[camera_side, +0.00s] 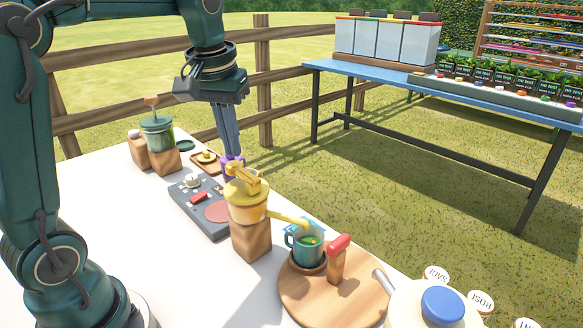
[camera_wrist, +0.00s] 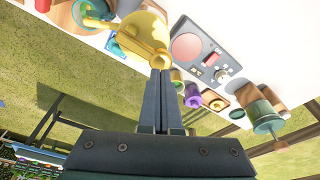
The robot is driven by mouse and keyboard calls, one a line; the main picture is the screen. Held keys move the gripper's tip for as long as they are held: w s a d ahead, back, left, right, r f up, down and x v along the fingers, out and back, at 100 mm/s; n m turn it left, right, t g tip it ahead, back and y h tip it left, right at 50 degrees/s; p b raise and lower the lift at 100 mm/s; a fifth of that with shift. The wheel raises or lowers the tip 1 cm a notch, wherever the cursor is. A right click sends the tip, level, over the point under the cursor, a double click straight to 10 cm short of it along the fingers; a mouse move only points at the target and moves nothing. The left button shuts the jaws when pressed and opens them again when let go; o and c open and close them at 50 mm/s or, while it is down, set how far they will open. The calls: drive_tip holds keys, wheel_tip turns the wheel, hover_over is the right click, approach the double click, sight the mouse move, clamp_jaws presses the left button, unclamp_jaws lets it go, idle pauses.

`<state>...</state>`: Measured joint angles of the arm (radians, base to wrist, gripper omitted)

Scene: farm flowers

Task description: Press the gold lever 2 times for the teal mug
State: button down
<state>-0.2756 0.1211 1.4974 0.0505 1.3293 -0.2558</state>
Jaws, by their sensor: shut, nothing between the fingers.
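The gold lever (camera_side: 243,178) is on top of a yellow dispenser (camera_side: 247,207) that stands on a wooden block. Its spout points toward the teal mug (camera_side: 303,252), which stands upright on a round wooden board and holds something green. My gripper (camera_side: 232,156) is shut and empty, pointing down just behind the lever in the side view. In the wrist view the closed fingertips (camera_wrist: 160,72) end at the edge of the yellow dispenser (camera_wrist: 145,38). I cannot tell whether they touch it. The teal mug is partly cut off at the top of the wrist view (camera_wrist: 92,12).
A grey control panel (camera_side: 203,206) and a green jar (camera_side: 157,135) lie left of the dispenser. A purple cup (camera_side: 229,171) is close by the fingertips. The round board (camera_side: 335,298) has a red-topped handle (camera_side: 338,245). Bare white table (camera_side: 100,215) lies at left.

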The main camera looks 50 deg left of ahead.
drive_tip(key=shift+r, duration=0.1)
idle(0.4)
drive_tip(key=shift+w+a+v, duration=0.1)
drive_tip(key=shift+w+v, duration=0.05)
drive_tip(key=shift+v, duration=0.8)
drive_tip(key=shift+w+a+v, duration=0.1)
drive_tip(key=shift+w+v, duration=0.1)
drive_tip(key=shift+v, duration=0.75)
drive_tip(key=shift+w+a+v, duration=0.1)
drive_tip(key=shift+w+v, duration=0.05)
drive_tip(key=shift+v, duration=0.8)
drive_tip(key=shift+r, duration=0.1)
drive_tip(key=s+d+f+m+t, duration=0.3)
drive_tip(key=s+d+m, duration=0.1)
drive_tip(key=s+d, duration=0.5)
drive_tip(key=s+f+m+h, duration=0.1)
drive_tip(key=s+f+m, duration=0.1)
drive_tip(key=f, duration=0.5)
drive_tip(key=shift+s+t, duration=0.3)
drive_tip(key=shift+s, duration=0.45)
drive_tip(key=shift+f, duration=0.15)
